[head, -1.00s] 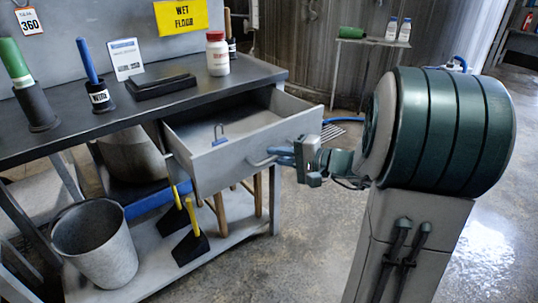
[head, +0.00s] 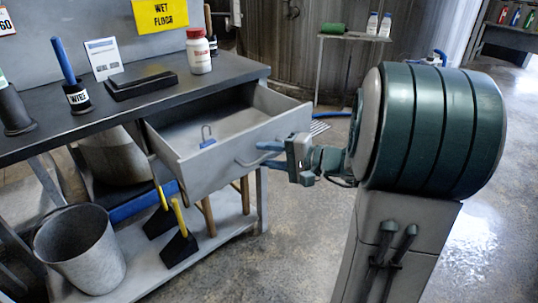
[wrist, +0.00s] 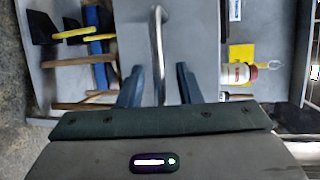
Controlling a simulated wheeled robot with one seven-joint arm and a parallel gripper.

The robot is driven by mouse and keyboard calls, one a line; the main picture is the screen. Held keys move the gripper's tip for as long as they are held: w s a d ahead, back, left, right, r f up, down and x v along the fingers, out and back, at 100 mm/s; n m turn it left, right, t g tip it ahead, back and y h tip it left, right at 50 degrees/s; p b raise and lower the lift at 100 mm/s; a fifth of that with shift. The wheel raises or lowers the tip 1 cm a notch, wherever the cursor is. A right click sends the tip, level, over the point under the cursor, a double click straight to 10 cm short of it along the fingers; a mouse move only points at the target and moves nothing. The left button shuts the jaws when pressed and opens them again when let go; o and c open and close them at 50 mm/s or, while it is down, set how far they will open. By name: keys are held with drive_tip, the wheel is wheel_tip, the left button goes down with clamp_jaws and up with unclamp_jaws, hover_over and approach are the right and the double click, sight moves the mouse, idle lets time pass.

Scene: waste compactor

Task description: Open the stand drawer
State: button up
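The stand drawer (head: 215,166) is grey and pulled well out of the workbench (head: 110,105), so its inside shows. A small blue padlock (head: 208,143) lies in it. The drawer's bar handle (head: 245,160) is on its front face and also shows in the wrist view (wrist: 157,40). My gripper (head: 270,153) is at the handle. In the wrist view, my gripper's two fingers (wrist: 159,85) stand on either side of the handle, with a visible gap to it on both sides.
A white bottle with a red cap (head: 198,52) and a black tray (head: 150,85) are on the bench top. The floor in front of the drawer is free.

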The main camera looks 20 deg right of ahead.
drive_tip(key=p+v, duration=0.2)
drive_tip(key=v, duration=1.2)
drive_tip(key=shift+p, duration=0.3)
drive_tip(key=shift+a, duration=0.15)
drive_tip(key=s+a+r+n+g+h+p, duration=0.2)
drive_tip(key=s+a+r+g+p, duration=0.25)
drive_tip(key=a+p, duration=0.2)
drive_tip(key=s+a+r+n+g+h+p, duration=0.1)
drive_tip(key=s+a+r+n+g+p, duration=0.2)
drive_tip(key=a+r+g+p, duration=0.4)
wheel_tip(320, 180, up, 11)
drive_tip(key=s+n+t+h+p, duration=0.2)
drive_tip(key=h+p, duration=0.6)
drive_tip(key=p, duration=0.7)
drive_tip(key=shift+s+r+n+t+h, duration=0.25)
drive_tip(key=shift+n+t, duration=0.5)
drive_tip(key=shift+n, duration=0.45)
